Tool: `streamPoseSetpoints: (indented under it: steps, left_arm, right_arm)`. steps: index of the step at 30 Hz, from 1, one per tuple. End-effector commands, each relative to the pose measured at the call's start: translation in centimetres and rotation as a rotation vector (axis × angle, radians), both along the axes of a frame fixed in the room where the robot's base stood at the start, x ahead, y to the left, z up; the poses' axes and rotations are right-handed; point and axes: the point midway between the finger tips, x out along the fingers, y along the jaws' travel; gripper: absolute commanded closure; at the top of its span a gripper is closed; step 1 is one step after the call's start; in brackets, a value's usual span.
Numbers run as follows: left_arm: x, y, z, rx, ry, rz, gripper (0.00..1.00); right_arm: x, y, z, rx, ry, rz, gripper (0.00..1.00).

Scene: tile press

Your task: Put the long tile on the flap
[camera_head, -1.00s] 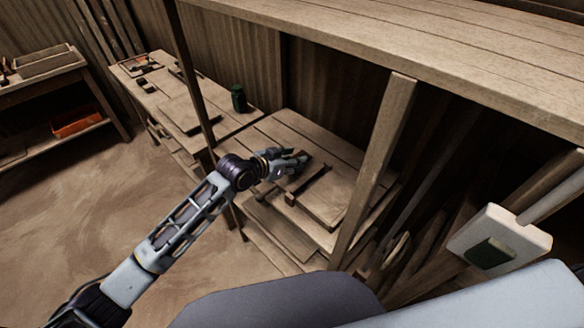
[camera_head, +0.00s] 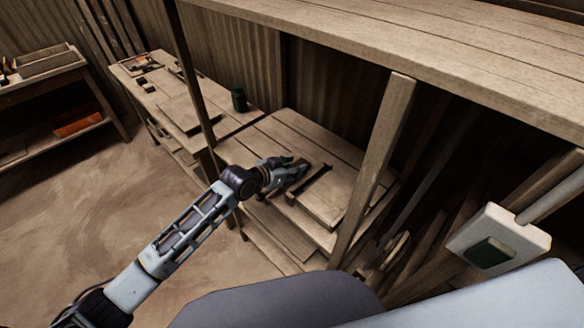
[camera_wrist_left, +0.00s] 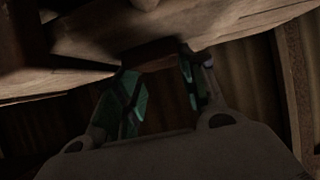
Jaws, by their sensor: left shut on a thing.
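My left gripper (camera_head: 298,170) is low over the right-hand part of the plank bench, its fingers shut. In the left wrist view, a dark brown piece (camera_wrist_left: 150,53), apparently the long tile, sits between the green-padded fingertips. Only its near end shows clearly there; the picture is dim. A raised flat wooden board (camera_head: 325,207), possibly the flap, lies on the bench just right of the gripper. A thin dark bar (camera_head: 311,187) lies along that board's left side. I cannot tell whether the held piece touches the board. My right gripper is not in view.
A wooden post (camera_head: 375,165) stands right of the board, and a thinner dark post (camera_head: 192,80) stands left of the gripper. A large shelf (camera_head: 420,50) overhangs the back right. The bench planks (camera_head: 285,130) behind the gripper are clear.

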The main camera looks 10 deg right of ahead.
Motion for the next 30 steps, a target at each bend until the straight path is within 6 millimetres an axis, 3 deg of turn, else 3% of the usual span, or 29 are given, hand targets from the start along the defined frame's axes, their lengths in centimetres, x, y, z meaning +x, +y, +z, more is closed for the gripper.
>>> streamPoseSetpoints:
  steps: [10,11,12,30]
  left_arm:
    - [-0.1,0.1,-1.2,0.007,0.007,0.0,0.99]
    - [-0.2,0.1,-1.3,0.009,0.008,0.0,0.57]
    - [-0.2,0.1,-1.4,0.01,0.009,0.0,0.52]
    - [-0.4,0.3,-1.8,0.016,0.018,0.0,0.51]
  right_arm:
    - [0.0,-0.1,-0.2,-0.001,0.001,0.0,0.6]
    - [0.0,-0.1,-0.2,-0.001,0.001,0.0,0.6]
    - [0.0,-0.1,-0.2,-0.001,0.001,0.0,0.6]
    - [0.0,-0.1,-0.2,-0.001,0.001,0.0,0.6]
